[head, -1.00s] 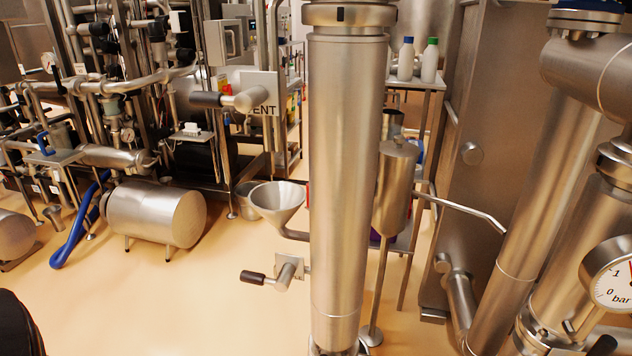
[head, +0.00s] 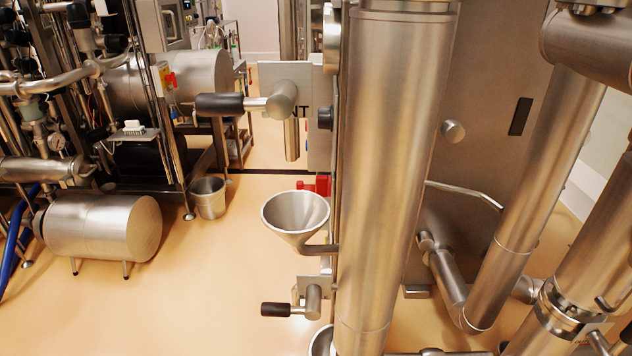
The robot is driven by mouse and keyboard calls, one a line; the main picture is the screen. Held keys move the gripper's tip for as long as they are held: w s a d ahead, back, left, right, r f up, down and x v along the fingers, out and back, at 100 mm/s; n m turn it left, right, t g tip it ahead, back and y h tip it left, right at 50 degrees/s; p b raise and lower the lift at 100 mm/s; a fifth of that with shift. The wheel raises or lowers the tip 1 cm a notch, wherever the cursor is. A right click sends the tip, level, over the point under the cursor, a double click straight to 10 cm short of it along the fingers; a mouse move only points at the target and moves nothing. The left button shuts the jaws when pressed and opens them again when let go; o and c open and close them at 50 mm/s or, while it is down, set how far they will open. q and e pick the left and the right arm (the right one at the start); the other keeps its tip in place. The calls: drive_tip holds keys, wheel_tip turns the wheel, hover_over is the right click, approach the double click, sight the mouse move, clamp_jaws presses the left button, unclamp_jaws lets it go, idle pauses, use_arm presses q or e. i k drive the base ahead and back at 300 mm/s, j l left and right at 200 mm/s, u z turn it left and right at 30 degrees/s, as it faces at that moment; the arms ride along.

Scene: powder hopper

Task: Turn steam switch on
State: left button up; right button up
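No control in view is readably labelled steam, so I cannot tell which one is the steam switch. An upper lever (head: 245,103) with a black grip points left in front of a metal sign plate (head: 319,130), whose lettering is mostly covered. A lower lever (head: 291,307) with a black grip also points left, beside the large vertical steel pipe (head: 393,180). A small black knob (head: 325,118) sits at the plate's right edge. A red part (head: 316,186) shows behind the funnel's rim. Neither of my grippers is in view.
A steel funnel (head: 296,214) stands out left of the pipe. A steel bucket (head: 208,197) and a horizontal tank (head: 104,228) are at the left. A pipe elbow (head: 470,300) is at the right. Open tan floor (head: 205,300) lies at the lower left.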

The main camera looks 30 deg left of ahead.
sight(323, 183)
drive_tip(key=j+z, duration=0.2)
drive_tip(key=j, duration=1.35)
drive_tip(key=k, duration=0.65)
drive_tip(key=k+z, duration=0.1)
drive_tip(key=z, duration=1.3)
drive_tip(key=j+z, duration=0.65)
drive_tip(key=k+j, duration=0.1)
drive_tip(key=j, duration=0.85)
drive_tip(key=k+j, duration=0.15)
drive_tip(key=j, duration=0.75)
drive_tip(key=k, duration=0.05)
